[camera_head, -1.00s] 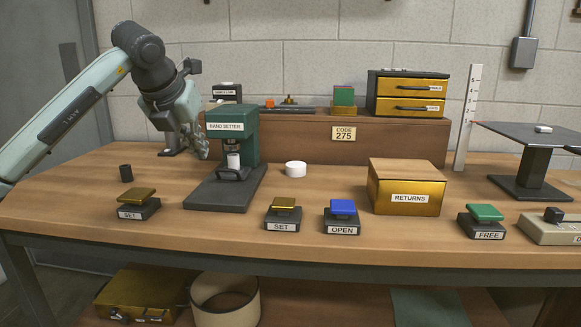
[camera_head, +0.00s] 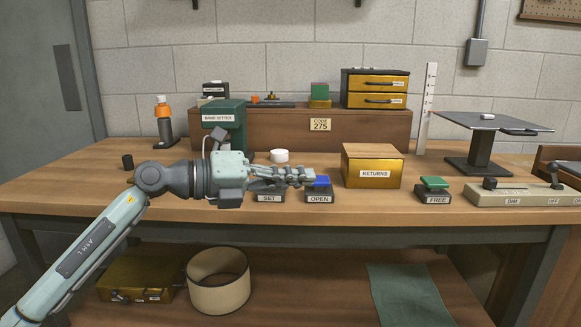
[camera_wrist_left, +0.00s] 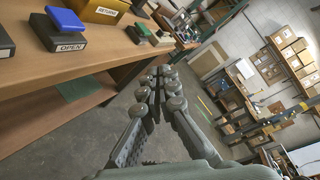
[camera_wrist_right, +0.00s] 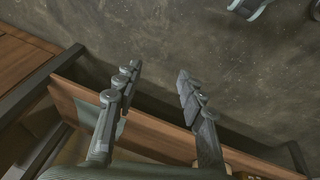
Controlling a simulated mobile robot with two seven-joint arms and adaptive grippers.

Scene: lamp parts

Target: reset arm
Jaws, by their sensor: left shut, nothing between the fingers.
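My left gripper (camera_head: 308,177) is shut and empty. In the head view it points right and overlaps the blue OPEN button (camera_head: 321,181). In the left wrist view its closed fingers (camera_wrist_left: 158,78) point along the bench front, over the floor, and the OPEN button (camera_wrist_left: 66,22) stands on the bench to their left, apart from them. My left arm crosses in front of the green band setter (camera_head: 222,112) and hides its lower part. My right gripper (camera_wrist_right: 158,75) shows only in the right wrist view, with its fingers apart and nothing between them.
A lampshade ring (camera_head: 218,285) and brass case (camera_head: 135,282) lie on the lower shelf.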

